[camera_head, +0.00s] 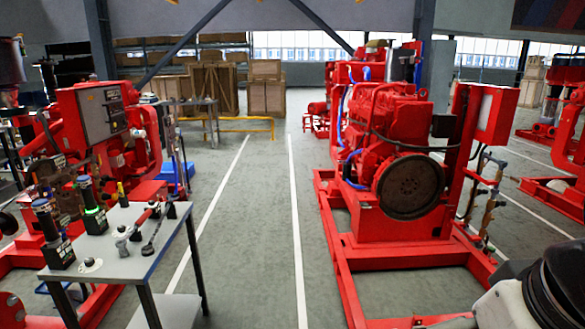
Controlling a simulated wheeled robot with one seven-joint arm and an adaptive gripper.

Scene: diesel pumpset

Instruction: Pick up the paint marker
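I cannot make out the paint marker for certain. A small upright item with a yellow top (122,194) stands at the far side of a grey metal table (125,257) on the left, and it may be the marker. It is too small to tell. Part of my own arm shows at the bottom right corner, far from the table. My gripper is out of the picture.
On the table are two black cylinders on stands (50,230), a red-handled tool (137,222) and a dark wrench-like tool (153,236). A red pumpset (395,170) on a skid stands right. A clear floor aisle (255,230) lies between.

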